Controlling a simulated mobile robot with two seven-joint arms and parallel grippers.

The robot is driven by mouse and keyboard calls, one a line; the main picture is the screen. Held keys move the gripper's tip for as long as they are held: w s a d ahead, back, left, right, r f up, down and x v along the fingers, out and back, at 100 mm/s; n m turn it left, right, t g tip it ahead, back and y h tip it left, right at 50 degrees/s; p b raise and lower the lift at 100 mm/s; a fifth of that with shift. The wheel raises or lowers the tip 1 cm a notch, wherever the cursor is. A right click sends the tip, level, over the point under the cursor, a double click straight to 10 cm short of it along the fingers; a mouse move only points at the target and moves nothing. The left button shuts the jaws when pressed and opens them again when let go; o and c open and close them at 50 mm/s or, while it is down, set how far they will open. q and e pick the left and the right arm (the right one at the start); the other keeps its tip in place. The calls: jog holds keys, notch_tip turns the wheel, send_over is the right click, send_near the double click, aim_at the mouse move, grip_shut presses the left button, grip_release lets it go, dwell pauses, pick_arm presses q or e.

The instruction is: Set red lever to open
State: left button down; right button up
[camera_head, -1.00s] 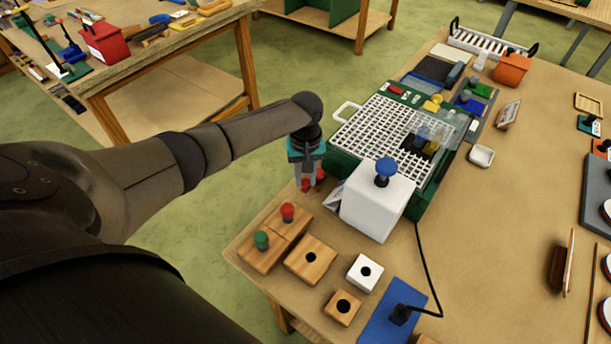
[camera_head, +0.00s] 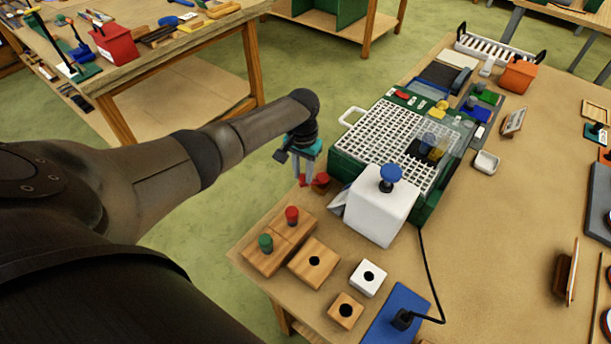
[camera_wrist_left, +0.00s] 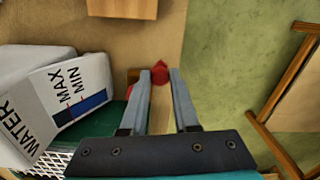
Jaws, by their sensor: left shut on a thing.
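The red lever (camera_head: 321,179) is at the table's left edge, beside the green machine (camera_head: 345,150) with the white grid top. My left gripper (camera_head: 303,181) is shut on the red lever, with its fingers pointing down. In the left wrist view the red lever (camera_wrist_left: 159,72) shows between the tips of my left gripper (camera_wrist_left: 160,78). More red shows just left of the left finger, partly hidden by it. The lever's pivot and any open mark are hidden or too small to tell. My right gripper is not in view.
A white water tank (camera_head: 378,208) with a blue knob stands close to the right of the lever. Wooden blocks (camera_head: 313,262) with red and green pegs lie nearer. A black cable runs to a blue plate (camera_head: 400,310). Open floor lies left of the edge.

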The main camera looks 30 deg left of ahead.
pick_arm(q)
jog(key=m, duration=0.1)
jog(key=w+a+m+b, duration=0.1)
jog(key=m, duration=0.1)
jog(key=shift+w+a+f+m, duration=0.1)
jog(key=shift+w+m, duration=0.1)
jog(key=shift+m, duration=0.1)
jog(key=shift+w+a+m+b, duration=0.2)
jog(key=shift+w+m+b, duration=0.25)
jog(key=shift+m+b, duration=0.45)
jog(key=shift+w+a+m+b, duration=0.15)
jog(key=shift+w+m+b, duration=0.35)
jog(key=shift+m, duration=0.7)
jog(key=c, duration=0.7)
grip_release()
jog(key=shift+o, duration=0.2)
notch_tip(320, 180, up, 16)
jog(key=p, duration=0.1)
jog(key=shift+f, duration=0.25)
